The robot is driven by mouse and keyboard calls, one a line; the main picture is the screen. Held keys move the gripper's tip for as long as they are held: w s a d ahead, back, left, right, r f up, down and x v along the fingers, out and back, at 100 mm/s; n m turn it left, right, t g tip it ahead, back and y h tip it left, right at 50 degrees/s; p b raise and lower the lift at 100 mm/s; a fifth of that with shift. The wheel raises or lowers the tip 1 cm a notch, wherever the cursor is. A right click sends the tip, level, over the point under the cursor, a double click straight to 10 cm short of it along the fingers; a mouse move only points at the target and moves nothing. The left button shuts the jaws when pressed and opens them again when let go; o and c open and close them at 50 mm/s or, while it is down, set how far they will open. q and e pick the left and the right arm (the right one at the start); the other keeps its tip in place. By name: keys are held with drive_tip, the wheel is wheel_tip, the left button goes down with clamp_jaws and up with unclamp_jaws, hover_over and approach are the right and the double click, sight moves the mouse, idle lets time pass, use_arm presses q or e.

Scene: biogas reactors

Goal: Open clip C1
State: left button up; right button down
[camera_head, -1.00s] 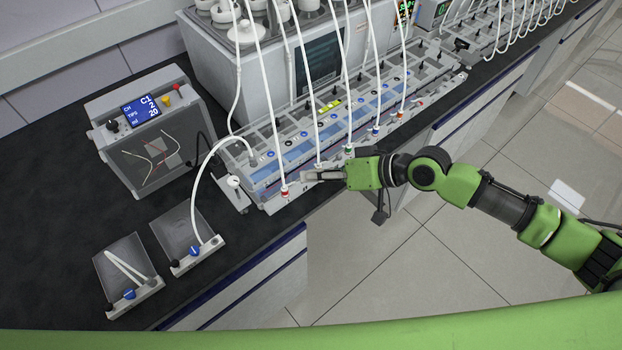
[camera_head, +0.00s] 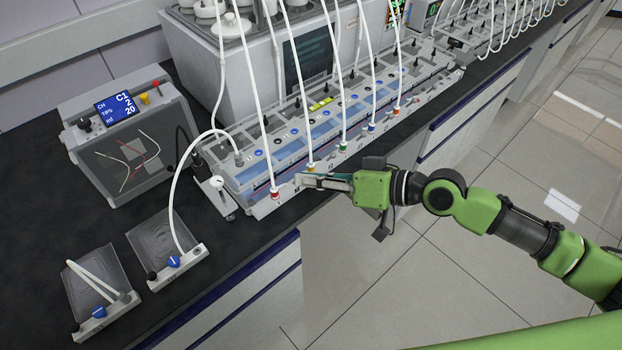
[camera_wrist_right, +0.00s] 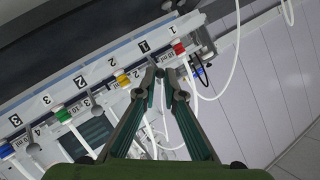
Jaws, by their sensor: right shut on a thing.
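My right gripper (camera_head: 303,180) reaches the front edge of the long grey unit (camera_head: 290,165) from the right. Its tips lie between the red-capped port (camera_head: 275,193) and the yellow-capped port (camera_head: 311,168). In the right wrist view my right gripper (camera_wrist_right: 158,72) has its fingertips drawn together, just below and left of the red cap (camera_wrist_right: 179,47) at label 1. It is shut on a small part there, largely hidden by the fingertips, which I take to be clip C1. My left gripper is out of view.
White tubes rise from the several coloured ports, close to the gripper. Two bags with blue valves (camera_head: 173,262) lie at the front left. Floor is free beyond the bench edge.

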drive_tip(key=shift+f, duration=0.1)
drive_tip(key=c, duration=2.1)
unclamp_jaws()
drive_tip(key=v, duration=1.2)
